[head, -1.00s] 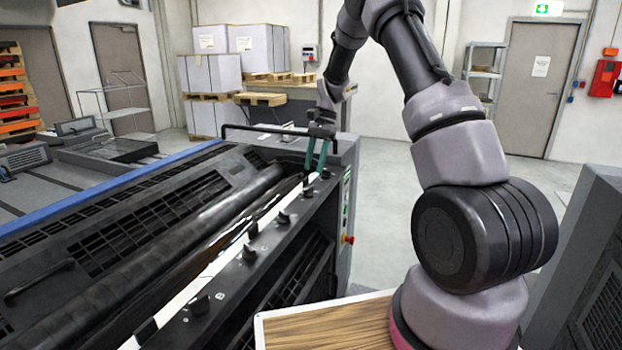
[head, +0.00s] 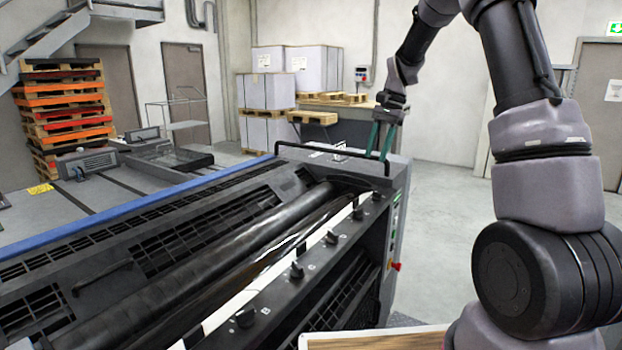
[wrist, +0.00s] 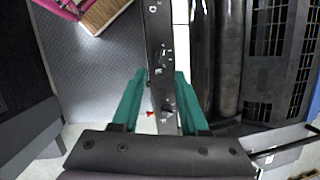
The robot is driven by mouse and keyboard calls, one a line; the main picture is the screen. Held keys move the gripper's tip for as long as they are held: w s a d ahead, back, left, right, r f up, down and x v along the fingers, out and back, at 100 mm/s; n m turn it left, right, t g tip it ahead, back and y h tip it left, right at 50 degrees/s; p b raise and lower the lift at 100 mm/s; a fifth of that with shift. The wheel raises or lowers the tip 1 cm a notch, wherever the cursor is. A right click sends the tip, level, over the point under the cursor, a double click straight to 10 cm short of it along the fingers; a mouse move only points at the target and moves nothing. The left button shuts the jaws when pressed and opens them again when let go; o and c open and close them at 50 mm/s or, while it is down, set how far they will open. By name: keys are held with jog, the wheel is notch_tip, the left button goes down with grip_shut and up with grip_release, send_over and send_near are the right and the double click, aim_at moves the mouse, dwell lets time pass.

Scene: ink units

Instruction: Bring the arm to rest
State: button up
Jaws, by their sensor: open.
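My gripper (head: 380,142) hangs above the far right end of the press's ink unit (head: 160,225), its two green fingers pointing down. In the wrist view my gripper (wrist: 157,90) is open, with nothing between the fingers. Below it run the knobbed side rail (wrist: 157,50) and the dark rollers (wrist: 228,60), apart from the fingertips. My arm is bent and reaches out from the right side of the head view.
A black bar handle (head: 330,160) stands close beside the fingers. Several knobs (head: 297,270) stick up along the rail. Wrapped stacks on pallets (head: 268,92) are by the back wall. Grey floor (head: 445,240) right of the press is clear.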

jog(key=s+r+n+t, duration=0.2)
jog(key=s+r+t, duration=0.2)
jog(key=s+r, duration=1)
jog(key=s+d+n+t, duration=0.1)
jog(key=s+t, duration=0.1)
jog(key=s, duration=0.5)
jog(key=s+n+t+h, duration=0.1)
jog(key=s+t, duration=0.1)
jog(key=s, duration=0.6)
jog(key=shift+s+d+f+n+t, duration=0.15)
jog(key=shift+s+d+n+t, duration=0.15)
jog(key=shift+d+n, duration=0.1)
jog(key=shift+w, duration=0.1)
